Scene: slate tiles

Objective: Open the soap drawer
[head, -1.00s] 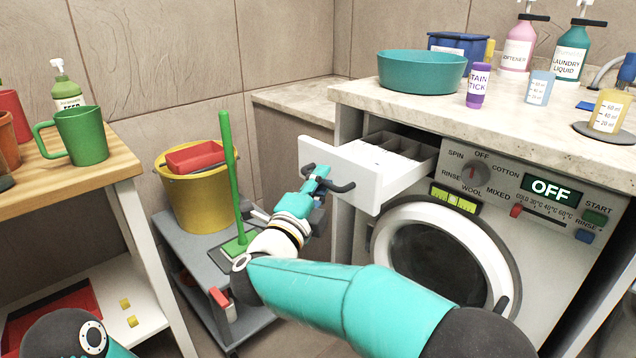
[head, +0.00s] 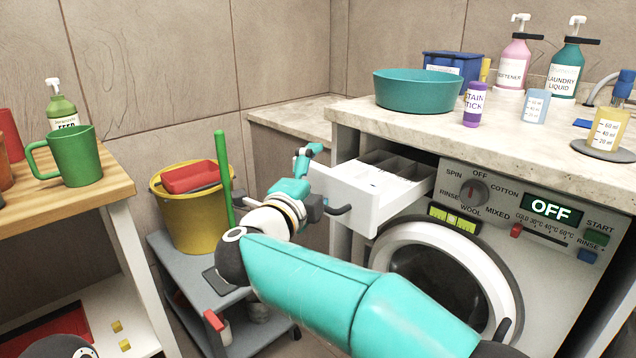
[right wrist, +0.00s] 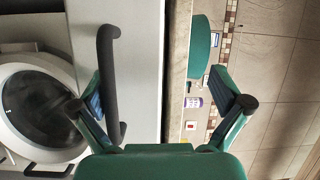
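The white soap drawer (head: 345,195) stands pulled out of the washing machine, with its inner compartments showing from above. My right gripper (head: 313,178) is at the front of the drawer, with its fingers spread and one fingertip near the drawer's top edge. In the right wrist view my gripper (right wrist: 165,95) is open and empty. The dark bar handle (right wrist: 109,85) lies just inside its left finger, and the right finger is out past the drawer front's edge. In the head view the handle (head: 340,210) is partly hidden by the gripper. My left gripper is out of view.
The washing machine (head: 490,215) has a round door below the drawer. A teal basin (head: 418,90) and bottles stand on the counter above. A trolley (head: 225,305) with a yellow bucket (head: 192,215) and a green-handled tool is left of my right arm.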

